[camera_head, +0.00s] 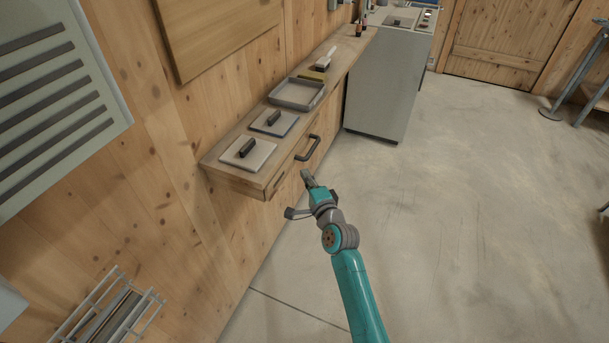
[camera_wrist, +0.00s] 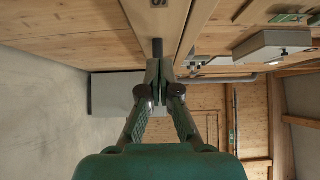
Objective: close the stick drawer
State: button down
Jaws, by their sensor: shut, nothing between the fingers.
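A wooden drawer front (camera_head: 290,174) runs along the edge of the wall shelf in the head view, with a dark bar handle (camera_head: 308,148) on it. I cannot tell from here how far the drawer stands out. My gripper (camera_head: 306,176) is just in front of the drawer front, below and close to the handle. In the wrist view my gripper (camera_wrist: 159,70) is shut and empty. Its tips point at a dark bar (camera_wrist: 158,47), seemingly the handle, in front of a pale wooden board (camera_wrist: 172,18). Whether they touch is unclear.
On the shelf (camera_head: 213,158) lie two flat plates (camera_head: 248,154) (camera_head: 274,122) with dark grips, a grey tray (camera_head: 297,94) and a brush (camera_head: 325,60). A grey cabinet (camera_head: 380,90) stands beyond. A wire rack (camera_head: 110,310) is at lower left.

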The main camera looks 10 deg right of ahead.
jog(key=s+d+f+n+g+h, duration=0.1)
jog(key=s+d+f+n, duration=0.2)
jog(key=s, duration=1.5)
jog(key=s+d+f+n+g+h, duration=0.1)
jog(key=s+f+n+h, duration=0.3)
jog(key=s, duration=1.4)
jog(key=s+r+n+y, duration=0.1)
jog(key=s+r+n, duration=0.3)
jog(key=s, duration=0.7)
jog(key=s+r+n+g+y, duration=0.1)
jog(key=s+r+n, duration=0.3)
jog(key=s, duration=0.8)
jog(key=shift+r+n, duration=0.2)
jog(key=shift+n, duration=0.4)
jog(key=shift+s, duration=0.1)
